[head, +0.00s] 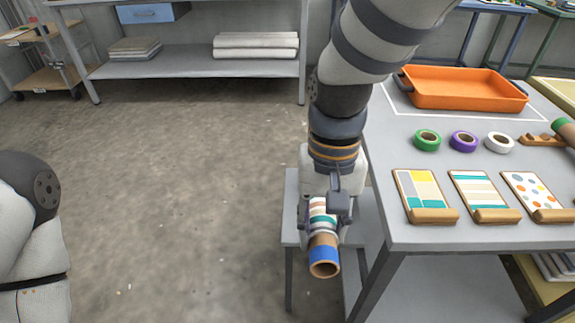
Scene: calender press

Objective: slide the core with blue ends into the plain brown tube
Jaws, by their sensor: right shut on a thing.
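My right gripper (322,213) is shut on a roll that hangs beside the front left corner of the table. The roll has a white part with teal and red stripes (322,212) between the fingers. Below it a brown core end with a blue band (324,254) sticks out, tilted towards me, with its open hollow mouth showing. I cannot tell whether the stripes are a wrap or a separate tube around the core. The core's other end is hidden by the gripper. My left gripper is out of view.
The grey table (420,235) holds an orange tray (465,88), green (427,141), purple (464,142) and white (499,143) tape rolls, and several pattern cards. The floor at left is clear.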

